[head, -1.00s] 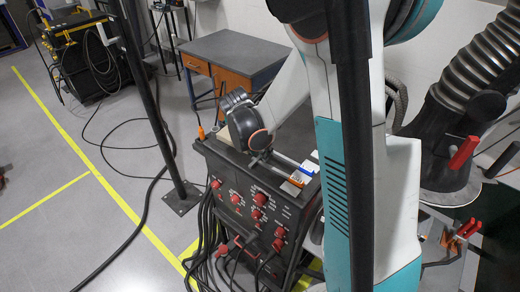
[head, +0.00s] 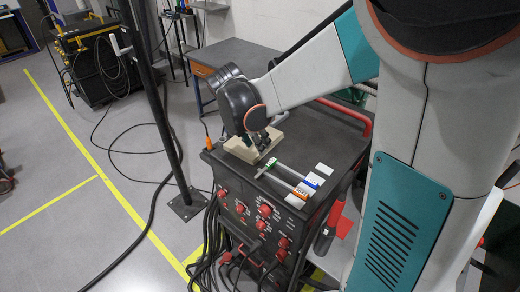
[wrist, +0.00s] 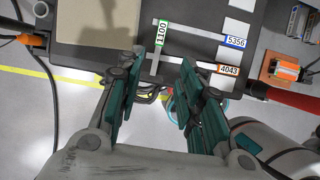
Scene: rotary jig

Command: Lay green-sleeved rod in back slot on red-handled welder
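The welder (head: 325,145) has a dark flat top and a red handle (head: 347,117) along its far right side. The green-sleeved rod (head: 268,166) lies on that top, crosswise at the left ends of two other rods. In the wrist view its sleeve (wrist: 162,32) reads 1100. A blue-sleeved rod (wrist: 200,34) reads 5356 and an orange-sleeved rod (wrist: 190,62) reads 4043; these lie roughly parallel. White patches (wrist: 238,27) line the top near their sleeved ends. My gripper (wrist: 162,58) is open and empty, its teal fingers apart above the green-sleeved rod's side of the top.
A beige block (head: 240,148) lies on the welder's left part, close beside my gripper in the head view. Red knobs (head: 265,210) and cables cover the front. A dark post (head: 160,100) stands at left. A desk (head: 235,55) stands behind.

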